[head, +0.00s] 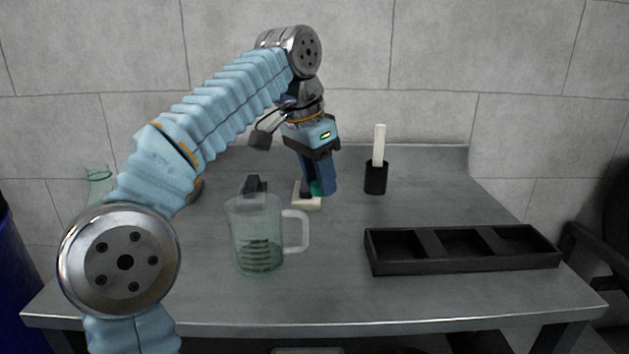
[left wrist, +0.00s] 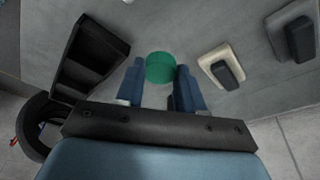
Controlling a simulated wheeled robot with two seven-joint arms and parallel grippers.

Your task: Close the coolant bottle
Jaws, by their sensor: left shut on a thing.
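My left gripper (head: 318,190) reaches down over the middle of the table, its blue fingers shut on a green cap (head: 316,187). In the left wrist view the round green cap (left wrist: 160,68) sits between the two fingertips (left wrist: 160,82). I cannot tell whether the cap touches the table. A pale green, clear bottle (head: 98,175) stands at the far left of the head view, and no cap shows on its top. My left arm hides most of its lower part. My right gripper is not in view.
A clear jug (head: 262,225) with green liquid stands front centre. A cream block with a dark top (head: 308,203) lies beside my left gripper. A black holder with a white stick (head: 376,178) and a black compartment tray (head: 465,268) are on the right.

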